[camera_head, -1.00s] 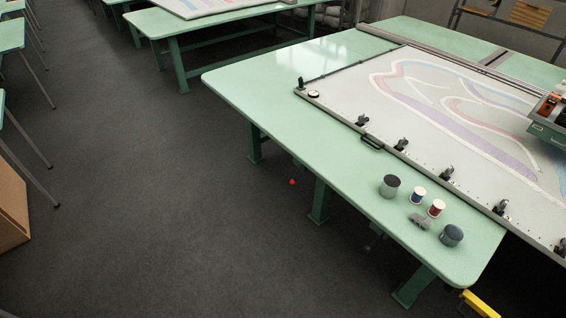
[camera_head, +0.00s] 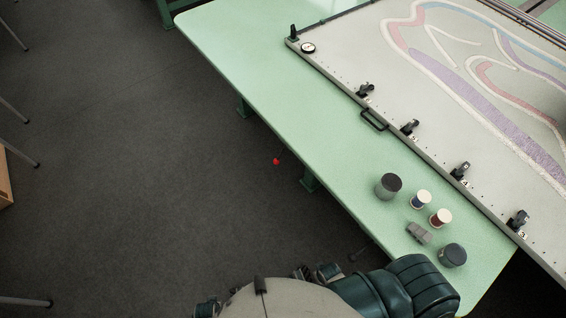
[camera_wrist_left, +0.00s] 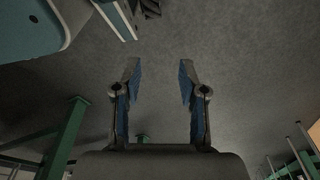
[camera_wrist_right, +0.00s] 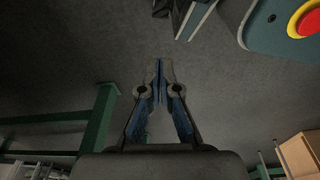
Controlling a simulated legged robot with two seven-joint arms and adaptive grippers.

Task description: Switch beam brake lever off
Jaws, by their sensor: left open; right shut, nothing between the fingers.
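A small red ball knob (camera_head: 276,161) on a thin dark rod shows in the head view, just off the green table's left edge and over the dark floor. It may be the beam brake lever; no label is readable. Neither gripper shows in the head view, so I cannot tell their distance from it. My left gripper (camera_wrist_left: 158,75) is open and empty in the left wrist view, with floor beyond it. My right gripper (camera_wrist_right: 160,75) is shut with nothing between its fingers in the right wrist view. The red knob is in neither wrist view.
The green table (camera_head: 240,55) carries a framed canvas (camera_head: 385,60) with black clamps, plus pots and thread spools near its front corner. In the right wrist view a red button (camera_wrist_right: 306,18) sits on a teal panel. Open floor (camera_head: 120,140) lies left of the table.

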